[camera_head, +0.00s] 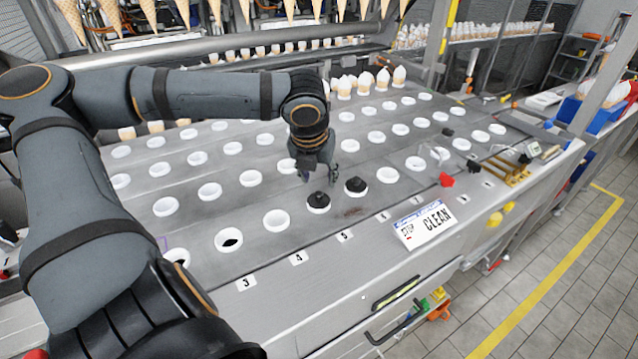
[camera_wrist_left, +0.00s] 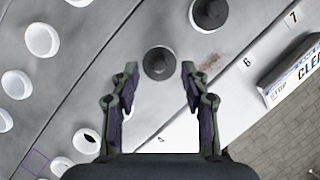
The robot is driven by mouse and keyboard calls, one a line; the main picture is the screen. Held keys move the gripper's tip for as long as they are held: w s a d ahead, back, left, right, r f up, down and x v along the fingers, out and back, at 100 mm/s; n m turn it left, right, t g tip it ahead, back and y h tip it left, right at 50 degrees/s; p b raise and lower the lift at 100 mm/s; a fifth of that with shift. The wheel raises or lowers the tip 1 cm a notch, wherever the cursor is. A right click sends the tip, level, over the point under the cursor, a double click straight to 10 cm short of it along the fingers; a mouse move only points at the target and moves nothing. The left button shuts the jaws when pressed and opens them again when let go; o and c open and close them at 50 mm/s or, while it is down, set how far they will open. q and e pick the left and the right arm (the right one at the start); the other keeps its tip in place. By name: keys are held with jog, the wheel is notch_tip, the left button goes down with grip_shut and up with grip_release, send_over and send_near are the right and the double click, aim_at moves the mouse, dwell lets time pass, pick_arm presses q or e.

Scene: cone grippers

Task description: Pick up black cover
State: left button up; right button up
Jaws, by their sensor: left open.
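One black cover (camera_head: 318,202) sits in a white ring in the front row of the metal conveyor, near label 5. It also shows in the left wrist view (camera_wrist_left: 158,63), centred just ahead of the fingertips. A second black cover (camera_head: 356,186) sits in the ring to its right, and shows in the left wrist view (camera_wrist_left: 210,12) at the top. My left gripper (camera_head: 319,175) is above and just behind the first cover, pointing down. In the left wrist view its two fingers (camera_wrist_left: 159,85) are apart with nothing between them. My right gripper is not in view.
Several empty white rings (camera_head: 277,219) fill the conveyor. Wrapped cones (camera_head: 366,82) stand at the back. A red piece (camera_head: 446,180) and a small black piece (camera_head: 473,166) lie to the right.

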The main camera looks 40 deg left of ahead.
aim_at(319, 193)
pick_arm(q)
jog(key=f+b, duration=0.3)
jog(key=f, duration=0.1)
jog(key=shift+s+d+b, duration=0.15)
jog(key=shift+s+b, duration=0.1)
jog(key=shift+b, duration=0.05)
jog(key=shift+w+a+f+p, duration=0.25)
jog(key=shift+a+p, duration=0.05)
jog(key=shift+p, duration=0.1)
jog(key=shift+w+f, duration=0.2)
jog(key=shift+f, duration=0.1)
jog(key=shift+c, duration=0.3)
grip_shut()
